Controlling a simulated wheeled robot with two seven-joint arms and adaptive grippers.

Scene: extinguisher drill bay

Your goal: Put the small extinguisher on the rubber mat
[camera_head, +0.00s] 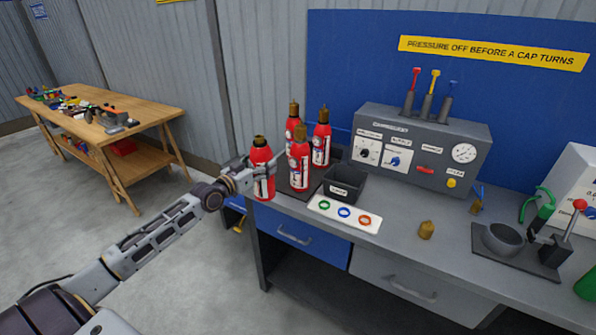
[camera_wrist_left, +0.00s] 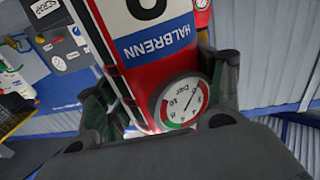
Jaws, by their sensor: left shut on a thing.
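My left gripper (camera_head: 250,178) is shut on a red extinguisher (camera_head: 263,160) with a dark top, held upright at the bench's left end. In the left wrist view the fingers (camera_wrist_left: 160,95) sit on either side of the extinguisher (camera_wrist_left: 118,35), which shows a white and blue HALBRENN label and a round gauge. A dark mat (camera_head: 317,178) lies just right of it on the bench. Three other red extinguishers with brass-coloured tops stand there: one in front (camera_head: 299,172), two behind (camera_head: 321,148) (camera_head: 292,124). I cannot tell whether the held extinguisher touches the bench. My right gripper is out of view.
A grey control box (camera_head: 422,150) stands behind. A wooden table (camera_head: 150,105) is at the far left.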

